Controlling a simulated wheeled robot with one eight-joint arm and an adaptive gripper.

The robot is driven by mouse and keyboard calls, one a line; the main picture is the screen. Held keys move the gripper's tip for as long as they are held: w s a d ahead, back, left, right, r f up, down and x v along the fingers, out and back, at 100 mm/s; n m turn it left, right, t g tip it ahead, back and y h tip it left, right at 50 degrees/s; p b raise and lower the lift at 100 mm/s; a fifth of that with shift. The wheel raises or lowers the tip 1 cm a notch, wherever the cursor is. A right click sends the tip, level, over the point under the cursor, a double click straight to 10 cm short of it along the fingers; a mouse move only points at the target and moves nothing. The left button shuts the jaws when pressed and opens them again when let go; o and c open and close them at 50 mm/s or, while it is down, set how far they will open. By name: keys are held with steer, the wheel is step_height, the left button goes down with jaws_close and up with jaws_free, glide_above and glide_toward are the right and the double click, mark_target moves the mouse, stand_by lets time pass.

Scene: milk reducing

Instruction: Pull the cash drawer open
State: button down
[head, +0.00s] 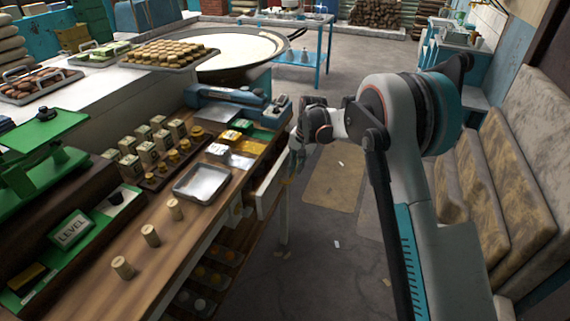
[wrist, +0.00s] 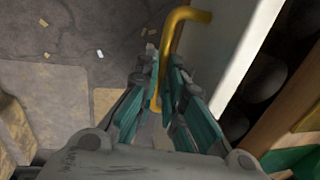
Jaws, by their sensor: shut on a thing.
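The cash drawer (head: 269,199) is under the right edge of the wooden counter. Its pale front stands out from the counter with a gap behind it, so it is partly open. In the wrist view, the drawer front (wrist: 222,45) is the white panel, and its bent brass handle (wrist: 180,24) runs down between my fingers. My gripper (head: 297,158) is at the drawer's front side, shut on the handle; the fingers (wrist: 163,90) lie on both sides of it. The handle is hidden by my gripper in the head view.
The counter (head: 190,243) holds a metal tray (head: 202,182), several small cylinders and labelled blocks. Stacked sacks (head: 510,165) stand at the right, beyond my arm. The floor (head: 318,215) in front of the drawer is mostly clear, with a flat brown mat (head: 335,180) and small scraps.

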steer(key=s+d, duration=0.5)
steer(key=d, duration=0.9)
steer(key=shift+d+p, duration=0.15)
steer(key=shift+p, duration=0.15)
steer(key=shift+s, duration=0.1)
steer(key=c, duration=1.7)
jaws_free()
steer(key=r, duration=0.4)
steer(key=d+r, duration=0.1)
steer(key=r, duration=0.3)
steer(key=d+r, duration=0.1)
steer(key=r, duration=0.2)
steer(key=shift+s+r, duration=0.4)
